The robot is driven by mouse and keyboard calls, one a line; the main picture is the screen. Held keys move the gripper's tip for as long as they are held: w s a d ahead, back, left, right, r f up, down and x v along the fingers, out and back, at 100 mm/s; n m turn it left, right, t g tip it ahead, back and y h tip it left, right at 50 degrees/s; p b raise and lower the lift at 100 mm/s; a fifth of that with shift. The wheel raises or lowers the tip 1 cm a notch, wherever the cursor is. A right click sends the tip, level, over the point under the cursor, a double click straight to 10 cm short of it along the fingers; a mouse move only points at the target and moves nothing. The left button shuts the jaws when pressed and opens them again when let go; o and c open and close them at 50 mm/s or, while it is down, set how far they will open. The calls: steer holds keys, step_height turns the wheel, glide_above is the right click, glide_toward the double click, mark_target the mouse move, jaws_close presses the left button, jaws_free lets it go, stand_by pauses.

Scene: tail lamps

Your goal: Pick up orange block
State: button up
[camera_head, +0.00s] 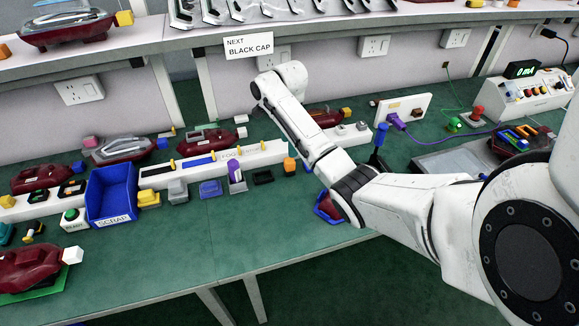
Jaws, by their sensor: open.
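A small orange block (290,166) stands on the green bench, in front of the white rail and left of my arm. A black part lies to its left, and a purple-and-white part stands further left. Another small orange piece (5,51) is at the left end of the upper shelf. My white arm reaches in from the right and ends in a rounded joint above and behind the orange block in the picture. I cannot make out my gripper's fingers; they are not visible in this view.
A blue SCRAP bin (110,195) stands at left, with yellow, grey and blue blocks (210,189) to its right. A white rail (215,162) runs behind them. The green bench front is mostly clear. A sign (249,46) reads NEXT BLACK CAP. A purple cable (430,135) lies at right.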

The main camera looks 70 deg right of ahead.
mark_target(290, 164)
steer(key=f, duration=0.9)
steer(key=shift+s+a+f, duration=0.15)
steer(key=shift+a+f, duration=0.05)
steer(key=shift+f, duration=0.05)
steer(key=c, duration=1.1)
